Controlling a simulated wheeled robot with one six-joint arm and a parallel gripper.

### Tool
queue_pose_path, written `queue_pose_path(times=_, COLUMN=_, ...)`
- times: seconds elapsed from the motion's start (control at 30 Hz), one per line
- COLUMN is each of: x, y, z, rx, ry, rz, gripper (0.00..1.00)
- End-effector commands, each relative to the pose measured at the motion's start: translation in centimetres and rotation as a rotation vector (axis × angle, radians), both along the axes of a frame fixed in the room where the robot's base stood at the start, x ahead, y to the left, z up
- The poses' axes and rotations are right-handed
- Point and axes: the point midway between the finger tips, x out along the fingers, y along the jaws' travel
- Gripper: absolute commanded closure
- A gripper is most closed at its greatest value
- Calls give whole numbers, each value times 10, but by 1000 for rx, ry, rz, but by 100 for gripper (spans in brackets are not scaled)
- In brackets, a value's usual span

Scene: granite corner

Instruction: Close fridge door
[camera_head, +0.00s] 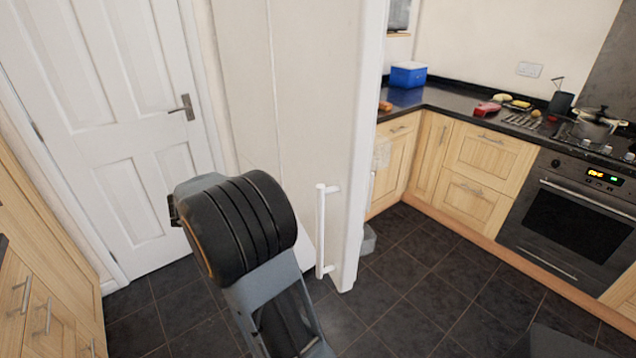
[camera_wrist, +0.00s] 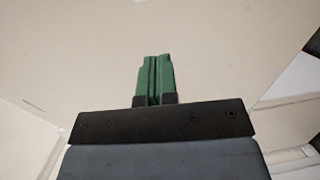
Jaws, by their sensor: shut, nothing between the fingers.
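The tall off-white fridge door (camera_head: 315,110) stands in the middle of the head view, with a white vertical bar handle (camera_head: 322,230) low near its right edge. A vertical seam runs down the panel left of the handle. How far the door stands open cannot be told. My arm rises in front of the panel's lower left and hides part of it. In the wrist view my gripper (camera_wrist: 154,78) has its green fingers pressed together, empty, facing a broad plain off-white surface (camera_wrist: 220,45). Contact with that surface is unclear. The fingers are hidden in the head view.
A white room door (camera_head: 110,120) with a lever handle is at the left, beside wooden drawers (camera_head: 40,300). At the right, a dark counter (camera_head: 455,103) carries a blue box (camera_head: 408,75) and a pot (camera_head: 592,125), with an oven (camera_head: 565,225) below.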

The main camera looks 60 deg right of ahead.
Motion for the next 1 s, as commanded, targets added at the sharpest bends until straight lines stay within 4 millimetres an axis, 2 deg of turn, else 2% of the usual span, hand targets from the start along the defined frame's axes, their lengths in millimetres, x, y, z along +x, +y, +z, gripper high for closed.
queue_pose_path(times=0.17, x=0, y=-18, z=5, rx=-92, ry=20, rz=-16, gripper=100)
queue_pose_path(times=0.7, x=-54, y=-97, z=7, rx=-93, ry=20, rz=-15, gripper=100)
queue_pose_path(times=1.0, x=-69, y=-121, z=6, rx=-91, ry=20, rz=-13, gripper=100)
